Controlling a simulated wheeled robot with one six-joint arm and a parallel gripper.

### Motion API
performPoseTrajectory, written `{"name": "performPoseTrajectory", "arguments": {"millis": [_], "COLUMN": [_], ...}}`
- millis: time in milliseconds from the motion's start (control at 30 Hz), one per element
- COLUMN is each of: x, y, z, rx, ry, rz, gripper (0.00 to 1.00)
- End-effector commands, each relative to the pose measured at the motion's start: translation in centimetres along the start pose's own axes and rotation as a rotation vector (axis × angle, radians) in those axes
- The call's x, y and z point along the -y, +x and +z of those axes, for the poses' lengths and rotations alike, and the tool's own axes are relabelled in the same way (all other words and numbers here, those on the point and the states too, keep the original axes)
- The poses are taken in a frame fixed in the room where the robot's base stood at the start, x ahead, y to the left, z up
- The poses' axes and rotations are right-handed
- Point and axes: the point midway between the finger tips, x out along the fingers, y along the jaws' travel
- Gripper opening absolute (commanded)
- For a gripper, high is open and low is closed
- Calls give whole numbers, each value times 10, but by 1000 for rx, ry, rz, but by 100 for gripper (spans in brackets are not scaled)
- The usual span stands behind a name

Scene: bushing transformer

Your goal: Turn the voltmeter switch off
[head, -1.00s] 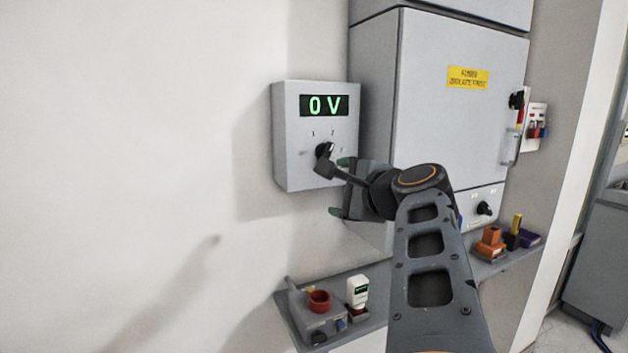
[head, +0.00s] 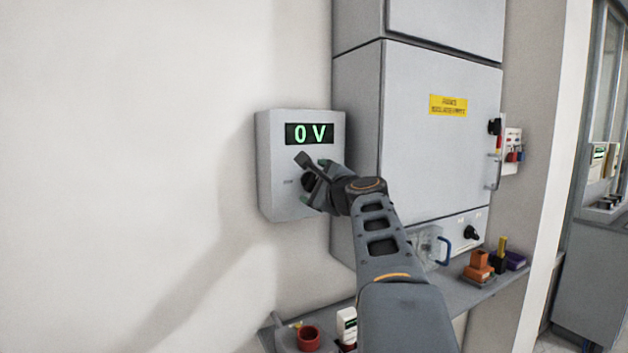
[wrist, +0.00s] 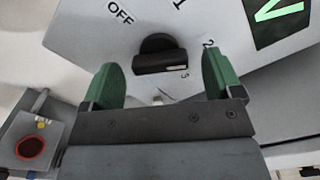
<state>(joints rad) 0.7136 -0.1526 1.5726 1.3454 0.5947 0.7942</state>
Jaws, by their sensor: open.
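The voltmeter (head: 269,155) is a grey wall box with a green "0 V" display (head: 309,133). Its black rotary switch (head: 308,183) is partly hidden by my gripper (head: 315,181) in the head view. In the wrist view the switch (wrist: 160,56) shows clearly, with labels OFF (wrist: 121,13), 1, 2 and 3 around it. My gripper (wrist: 163,80) is open with green fingertips, one on each side of the switch's lower area. The fingers appear apart from the knob. I cannot tell for sure which label the knob points to.
A large grey cabinet (head: 440,150) stands right of the voltmeter. A shelf (head: 460,297) below holds a red round part (head: 308,338), a white meter (head: 346,322) and orange blocks (head: 479,267). The wall to the left is bare.

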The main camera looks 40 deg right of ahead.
Motion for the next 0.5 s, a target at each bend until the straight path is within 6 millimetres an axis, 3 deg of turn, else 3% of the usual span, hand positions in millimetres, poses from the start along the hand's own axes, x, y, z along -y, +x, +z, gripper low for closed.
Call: {"name": "performPoseTrajectory", "arguments": {"millis": [200,500], "x": [0,0], "y": [13,15], "z": [0,0], "rx": [0,0], "ry": [0,-1], "rz": [1,0], "gripper": [85,85]}}
